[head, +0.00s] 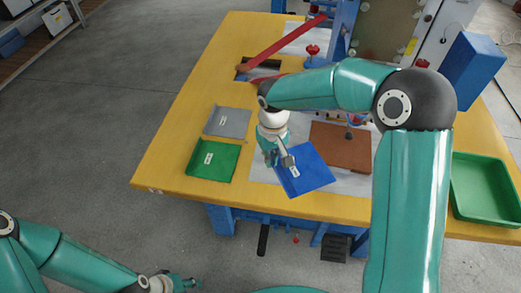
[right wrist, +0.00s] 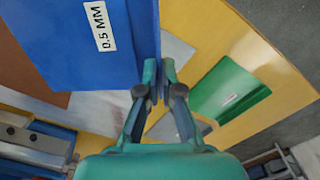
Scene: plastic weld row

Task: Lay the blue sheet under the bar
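The blue sheet (head: 308,172), labelled 0.5 MM in the right wrist view (right wrist: 60,30), is at the front middle of the table. My right gripper (head: 280,155) is at the sheet's left edge. In the right wrist view its fingertips (right wrist: 158,90) are closed on that edge. The sheet looks slightly tilted; I cannot tell its height over the table. A grey metal bar with dark knobs (right wrist: 35,140) shows at lower left in the right wrist view; it is apart from the sheet. My left gripper (head: 185,284) is low at the left, off the table; its fingers are too small to read.
A green sheet (head: 212,161) and a grey sheet (head: 228,122) lie to the left on the yellow table (head: 165,150). A brown sheet (head: 340,147) lies behind the blue one. A green tray (head: 485,188) and a blue block (head: 472,65) are at right. A red lever (head: 285,43) slants behind.

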